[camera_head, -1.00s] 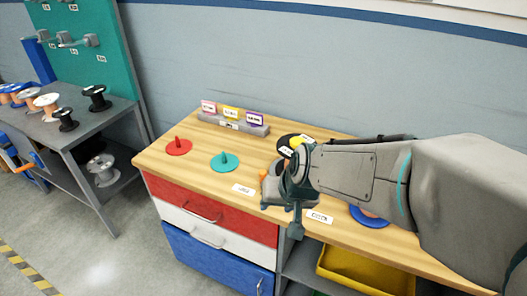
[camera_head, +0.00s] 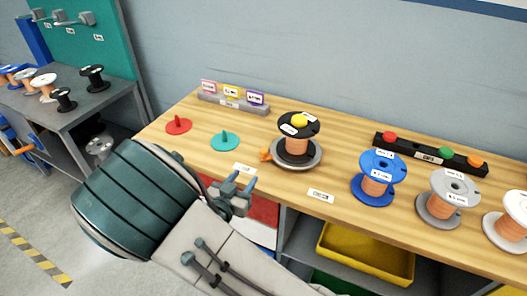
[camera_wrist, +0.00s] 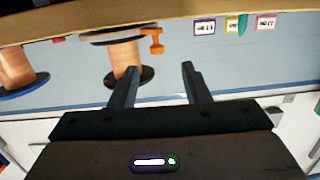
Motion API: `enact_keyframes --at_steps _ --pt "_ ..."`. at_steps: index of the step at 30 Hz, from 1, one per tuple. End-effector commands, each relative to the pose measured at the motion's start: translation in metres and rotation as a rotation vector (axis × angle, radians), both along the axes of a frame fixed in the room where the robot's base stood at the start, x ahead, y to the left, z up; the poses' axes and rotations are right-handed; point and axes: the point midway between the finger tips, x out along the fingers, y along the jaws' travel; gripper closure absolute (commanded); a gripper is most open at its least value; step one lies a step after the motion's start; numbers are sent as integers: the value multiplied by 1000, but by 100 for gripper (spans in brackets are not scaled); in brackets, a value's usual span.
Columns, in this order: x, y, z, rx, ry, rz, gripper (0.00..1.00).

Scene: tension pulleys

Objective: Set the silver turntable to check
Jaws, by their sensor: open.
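The silver turntable (camera_head: 314,160) is a grey disc on the wooden bench. A black spool (camera_head: 309,126) with copper wire and a yellow top piece stands on it. Its orange handle (camera_head: 266,155) sticks out at the left, between two white labels on the bench, the left label (camera_head: 245,169) and the right label (camera_head: 321,195). The label text is too small to read. My gripper (camera_head: 240,179) is open and empty in front of the bench edge, left of and nearer than the turntable. In the wrist view the handle (camera_wrist: 157,42) lies beyond the open fingers (camera_wrist: 160,68), apart from them.
Red (camera_head: 178,126) and teal (camera_head: 224,141) knobbed discs lie to the left. A blue spool (camera_head: 379,178) and a grey spool (camera_head: 448,198) stand to the right. A grey block with coloured tags (camera_head: 232,104) and a black button bar (camera_head: 430,154) stand behind. Drawers are below the bench.

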Motion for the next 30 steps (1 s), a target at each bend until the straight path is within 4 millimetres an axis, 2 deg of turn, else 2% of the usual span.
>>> enact_keyframes --at_steps 4,8,11,21,27,30 --pt "-8 2 6 -62 -67 -22 57" --pt "-1 -3 8 -69 -78 -28 57" --pt "12 -11 7 -67 -77 -29 57" --pt "75 -47 7 -67 -76 -27 57" --pt "100 -60 7 -65 -76 -24 57" --pt "107 -64 7 -65 -74 -23 57"
